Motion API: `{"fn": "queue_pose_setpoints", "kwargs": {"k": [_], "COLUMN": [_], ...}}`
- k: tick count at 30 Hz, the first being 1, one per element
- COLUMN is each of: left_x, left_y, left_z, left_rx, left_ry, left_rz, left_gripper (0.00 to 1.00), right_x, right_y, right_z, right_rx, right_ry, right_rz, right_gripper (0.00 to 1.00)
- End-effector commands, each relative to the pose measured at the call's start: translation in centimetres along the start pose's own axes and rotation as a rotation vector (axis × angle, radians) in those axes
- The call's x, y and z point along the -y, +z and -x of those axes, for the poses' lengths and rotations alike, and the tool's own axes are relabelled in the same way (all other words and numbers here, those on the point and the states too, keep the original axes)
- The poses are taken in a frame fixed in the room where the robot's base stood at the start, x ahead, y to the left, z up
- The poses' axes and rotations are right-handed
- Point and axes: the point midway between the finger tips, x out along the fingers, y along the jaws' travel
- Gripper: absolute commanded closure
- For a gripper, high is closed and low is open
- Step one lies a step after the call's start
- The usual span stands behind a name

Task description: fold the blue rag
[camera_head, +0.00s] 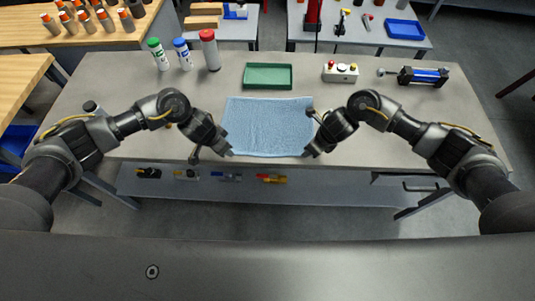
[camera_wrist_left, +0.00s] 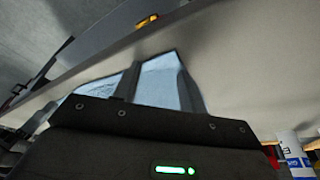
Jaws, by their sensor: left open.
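The blue rag (camera_head: 268,125) lies flat and spread out on the grey table, roughly rectangular with its near edge close to the table's front edge. My left gripper (camera_head: 229,154) is at the rag's near left corner. In the left wrist view the left gripper (camera_wrist_left: 156,72) has its fingers apart, with the blue rag (camera_wrist_left: 157,84) showing between them. Whether the fingers touch the cloth is unclear. My right gripper (camera_head: 309,154) is at the near right corner and hides part of it. Its fingers are too small to read.
A green tray (camera_head: 268,87) sits just behind the rag. Behind it to the left stand green-, blue- and red-capped containers (camera_head: 209,50). A button box (camera_head: 341,72) and a blue-black cylinder (camera_head: 422,76) are at the back right. The table beside the rag is mostly clear.

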Motion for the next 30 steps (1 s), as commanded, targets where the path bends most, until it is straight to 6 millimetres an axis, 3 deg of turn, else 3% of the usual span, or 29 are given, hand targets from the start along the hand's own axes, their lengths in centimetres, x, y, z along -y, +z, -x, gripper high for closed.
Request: {"fn": "queue_pose_setpoints", "kwargs": {"k": [12,30], "left_x": [-0.02,-0.02], "left_y": [0.10,0.12], "left_z": [-0.31,-0.33], "left_rx": [0.000,0.001], "left_ry": [0.000,0.000], "left_rz": [0.000,0.000], "left_gripper": [0.58,0.97], "right_x": [-0.02,-0.08], "right_y": [-0.17,-0.25], "right_z": [-0.48,-0.55], "right_rx": [-0.001,-0.003], "right_ry": [0.001,0.002], "right_rz": [0.000,0.000], "right_gripper": [0.58,0.97]}}
